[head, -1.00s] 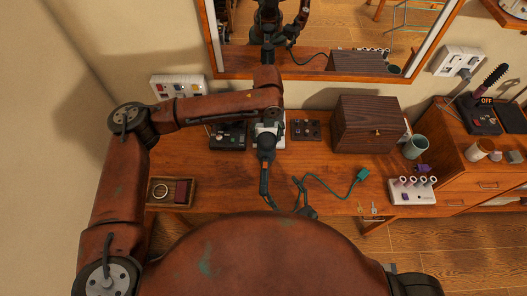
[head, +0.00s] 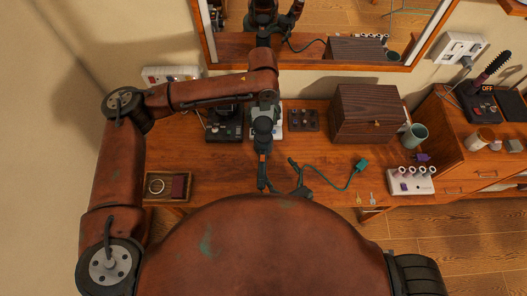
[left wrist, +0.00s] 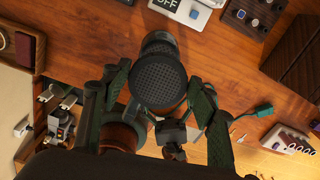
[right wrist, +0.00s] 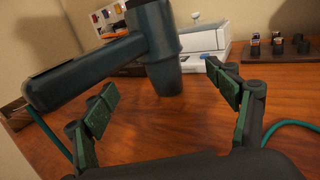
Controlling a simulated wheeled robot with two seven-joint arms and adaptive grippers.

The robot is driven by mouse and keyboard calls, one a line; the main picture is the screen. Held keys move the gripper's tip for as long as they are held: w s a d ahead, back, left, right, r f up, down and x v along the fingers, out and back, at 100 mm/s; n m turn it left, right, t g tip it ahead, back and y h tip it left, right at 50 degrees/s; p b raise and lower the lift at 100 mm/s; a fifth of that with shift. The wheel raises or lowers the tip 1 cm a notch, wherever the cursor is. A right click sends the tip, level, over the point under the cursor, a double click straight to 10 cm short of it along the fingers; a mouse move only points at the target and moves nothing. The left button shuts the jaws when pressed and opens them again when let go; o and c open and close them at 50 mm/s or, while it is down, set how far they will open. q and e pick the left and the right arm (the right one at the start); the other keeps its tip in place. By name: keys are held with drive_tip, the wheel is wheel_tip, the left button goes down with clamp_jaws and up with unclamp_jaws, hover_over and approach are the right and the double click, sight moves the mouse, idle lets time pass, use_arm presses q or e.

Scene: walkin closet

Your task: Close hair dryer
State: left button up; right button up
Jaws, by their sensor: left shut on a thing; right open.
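The hair dryer is dark with a round mesh end, which faces the camera in the left wrist view (left wrist: 158,82). In the right wrist view the dryer (right wrist: 105,62) shows its barrel upright above the desk and its handle reaching to the left. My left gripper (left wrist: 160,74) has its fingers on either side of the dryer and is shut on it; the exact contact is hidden. My right gripper (right wrist: 160,80) is open and empty, with the dryer just beyond its fingers. A teal cord runs to a teal plug (head: 361,164) lying on the desk.
A white device marked OFF (left wrist: 182,8) stands behind the dryer. A dark wooden box (head: 368,118), a green mug (head: 415,136) and a white roller holder (head: 411,182) stand to the right. A small tray (head: 150,200) lies at left.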

sight(265, 149)
use_arm(q)
drive_tip(key=shift+d, duration=0.1)
use_arm(e)
drive_tip(key=x, duration=1)
drive_tip(key=shift+w+a+r, duration=0.1)
drive_tip(key=shift+w+a, duration=0.1)
drive_tip(key=shift+w, duration=0.05)
drive_tip(key=shift+c, duration=0.2)
drive_tip(key=c, duration=1.7)
use_arm(q)
drive_tip(key=shift+w+f, duration=0.1)
drive_tip(key=shift+f, duration=2.4)
use_arm(e)
drive_tip(key=shift+c, duration=0.2)
use_arm(q)
drive_tip(key=shift+f, duration=0.15)
drive_tip(key=shift+f, duration=0.75)
drive_tip(key=shift+f, duration=0.5)
